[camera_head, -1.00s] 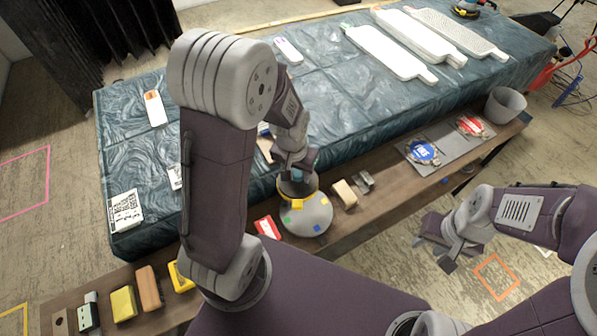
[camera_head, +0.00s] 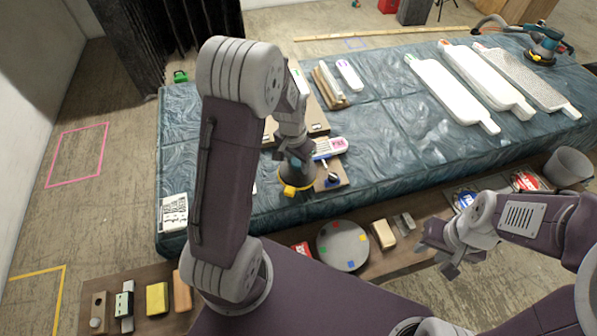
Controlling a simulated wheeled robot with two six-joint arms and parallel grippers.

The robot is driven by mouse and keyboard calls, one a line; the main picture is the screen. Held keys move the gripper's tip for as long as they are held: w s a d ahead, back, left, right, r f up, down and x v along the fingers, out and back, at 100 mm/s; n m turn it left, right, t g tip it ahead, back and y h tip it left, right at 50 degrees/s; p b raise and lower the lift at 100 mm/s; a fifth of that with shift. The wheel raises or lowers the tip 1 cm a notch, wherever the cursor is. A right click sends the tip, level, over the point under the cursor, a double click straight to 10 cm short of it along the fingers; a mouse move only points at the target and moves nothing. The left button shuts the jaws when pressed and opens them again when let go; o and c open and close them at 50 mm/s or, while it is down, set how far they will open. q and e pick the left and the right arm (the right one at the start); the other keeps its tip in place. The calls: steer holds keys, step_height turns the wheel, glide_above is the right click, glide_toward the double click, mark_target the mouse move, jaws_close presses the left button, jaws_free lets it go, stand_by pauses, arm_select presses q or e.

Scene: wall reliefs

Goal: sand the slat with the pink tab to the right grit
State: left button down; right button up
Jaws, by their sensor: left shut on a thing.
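Three long white slats lie on the covered table at the upper right. The left slat (camera_head: 452,92) has a green tab, the middle slat (camera_head: 487,80) a reddish-orange tab. The right slat (camera_head: 525,80) has a speckled, rough-looking face and a small tab (camera_head: 478,47) that looks pink. My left gripper (camera_head: 296,164) is shut on a round sanding tool (camera_head: 296,181) with yellow marks, over the table's near edge, well left of the slats. Its fingertips are partly hidden. My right gripper (camera_head: 437,258) looks open and empty at the lower right, beside the shelf.
A round grey disc (camera_head: 343,245) with coloured marks sits on the near shelf, beside sanding blocks (camera_head: 383,234). Blue and red signs (camera_head: 525,180) and a grey bin (camera_head: 568,167) are at the shelf's right. A knobbed board (camera_head: 334,177) lies beside the tool.

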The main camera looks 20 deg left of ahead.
arm_select(q)
steer(key=w+a+r+m+h+p, duration=0.1)
steer(key=w+a+r+m+p, duration=0.3)
steer(key=w+a+m+p, duration=0.1)
steer(key=shift+w+a+r+m+p, duration=0.25)
steer(key=shift+w+a+m+p, duration=0.15)
steer(key=shift+w+a+p, duration=0.5)
